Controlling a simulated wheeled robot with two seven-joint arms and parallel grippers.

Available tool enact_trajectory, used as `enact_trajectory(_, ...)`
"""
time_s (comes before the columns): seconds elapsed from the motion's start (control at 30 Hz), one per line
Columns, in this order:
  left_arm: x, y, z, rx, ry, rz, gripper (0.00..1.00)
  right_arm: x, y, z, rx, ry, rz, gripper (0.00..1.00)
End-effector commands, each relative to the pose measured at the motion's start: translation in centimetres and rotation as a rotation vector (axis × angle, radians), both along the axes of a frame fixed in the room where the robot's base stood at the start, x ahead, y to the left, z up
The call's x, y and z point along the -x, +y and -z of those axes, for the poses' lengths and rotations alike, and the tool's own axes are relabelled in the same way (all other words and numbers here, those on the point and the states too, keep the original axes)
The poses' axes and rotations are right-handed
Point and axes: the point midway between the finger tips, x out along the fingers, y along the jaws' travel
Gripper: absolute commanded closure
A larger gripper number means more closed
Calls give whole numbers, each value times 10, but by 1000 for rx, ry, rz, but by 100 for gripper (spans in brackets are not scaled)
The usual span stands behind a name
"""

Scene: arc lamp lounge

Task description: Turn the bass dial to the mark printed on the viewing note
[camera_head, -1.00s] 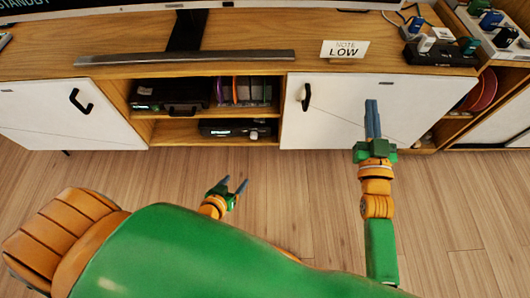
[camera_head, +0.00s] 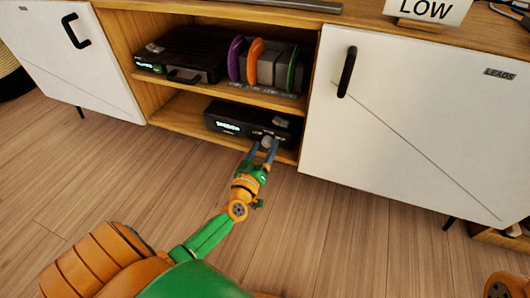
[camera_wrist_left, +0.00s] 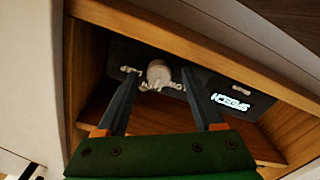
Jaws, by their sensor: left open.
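The bass dial (camera_head: 267,141) is a pale round knob on the front of a black audio unit (camera_head: 225,126), which sits on the lower open shelf. In the left wrist view the dial (camera_wrist_left: 158,72) shows between the fingertips, with white print around it; its pointer is not clear. My left gripper (camera_head: 263,148) is open in front of the dial, one finger on each side; contact cannot be told. It also shows in the left wrist view (camera_wrist_left: 160,78). The viewing note (camera_head: 428,10) is a white card reading LOW on the cabinet top. My right gripper is out of view.
A black box (camera_head: 182,55) and colourful upright items (camera_head: 256,62) fill the upper shelf. The shelf boards and side walls enclose the unit. White doors with black handles (camera_head: 347,72) flank the opening. The wooden floor in front is clear.

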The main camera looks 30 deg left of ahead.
Motion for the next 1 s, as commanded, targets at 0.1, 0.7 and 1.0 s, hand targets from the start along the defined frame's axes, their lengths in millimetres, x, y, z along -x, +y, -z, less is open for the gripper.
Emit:
enact_trajectory(0.1, -2, 0, 0, 1, 1, 0, 31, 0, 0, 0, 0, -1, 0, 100)
enact_trajectory(0.7, -1, 0, 0, 8, 0, 1, 100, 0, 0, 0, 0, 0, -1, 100)
enact_trajectory(1.0, -2, 0, 0, 134, -31, 2, 100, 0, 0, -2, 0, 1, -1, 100)
